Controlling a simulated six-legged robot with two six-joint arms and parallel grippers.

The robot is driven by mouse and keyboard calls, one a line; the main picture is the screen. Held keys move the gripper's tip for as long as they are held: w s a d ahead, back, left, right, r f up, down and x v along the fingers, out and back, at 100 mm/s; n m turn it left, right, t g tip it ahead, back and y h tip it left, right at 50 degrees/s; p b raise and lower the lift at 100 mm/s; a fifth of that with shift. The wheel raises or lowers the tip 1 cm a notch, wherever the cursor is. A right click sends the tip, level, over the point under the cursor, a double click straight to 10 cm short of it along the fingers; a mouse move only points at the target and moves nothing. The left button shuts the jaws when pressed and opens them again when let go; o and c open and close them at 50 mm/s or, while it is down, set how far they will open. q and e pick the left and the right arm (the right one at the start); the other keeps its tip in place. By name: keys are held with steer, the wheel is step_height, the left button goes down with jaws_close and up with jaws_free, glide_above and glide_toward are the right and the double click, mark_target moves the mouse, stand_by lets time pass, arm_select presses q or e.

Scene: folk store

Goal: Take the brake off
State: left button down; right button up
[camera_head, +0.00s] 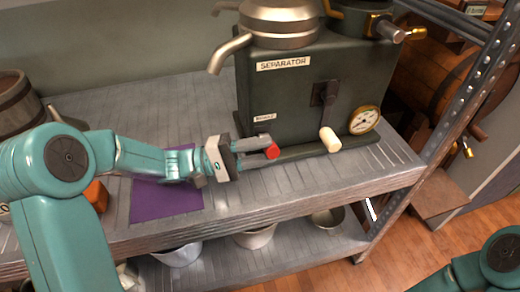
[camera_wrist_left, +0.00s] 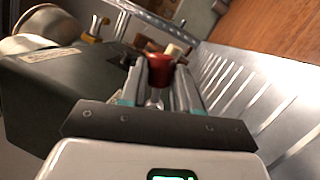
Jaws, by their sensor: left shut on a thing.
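The separator (camera_head: 285,90) is a dark green box with a "SEPARATOR" label, standing on the shelf; its dark side also shows in the wrist view (camera_wrist_left: 65,90). A red knob (camera_head: 272,151) on a metal stem sits low at its front, below a small label too small to read; I take it for the brake lever. My left gripper (camera_head: 262,150) is shut on this lever. In the wrist view the red knob (camera_wrist_left: 160,70) and its stem lie between the two fingers. The lever's base is hidden. My right gripper is out of view.
A crank with a cream handle (camera_head: 330,139) and a round gauge (camera_head: 364,120) are right of the knob. A metal spout (camera_head: 229,53) hangs at upper left. A purple mat (camera_head: 165,200) lies on the shelf (camera_head: 300,185). Bowls (camera_head: 255,237) stand on the lower shelf.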

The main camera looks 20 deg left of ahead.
arm_select(q)
steer(key=shift+w+a+r+n+t+p, duration=0.1)
steer(key=shift+r+n+t+p, duration=0.2)
steer(key=shift+n, duration=0.35)
steer(key=shift+w+r+n+t+p, duration=0.1)
steer(key=shift+r+n+t+p, duration=0.15)
steer(key=shift+n, duration=0.4)
steer(key=c, duration=1.1)
jaws_free()
steer(key=shift+f, duration=0.2)
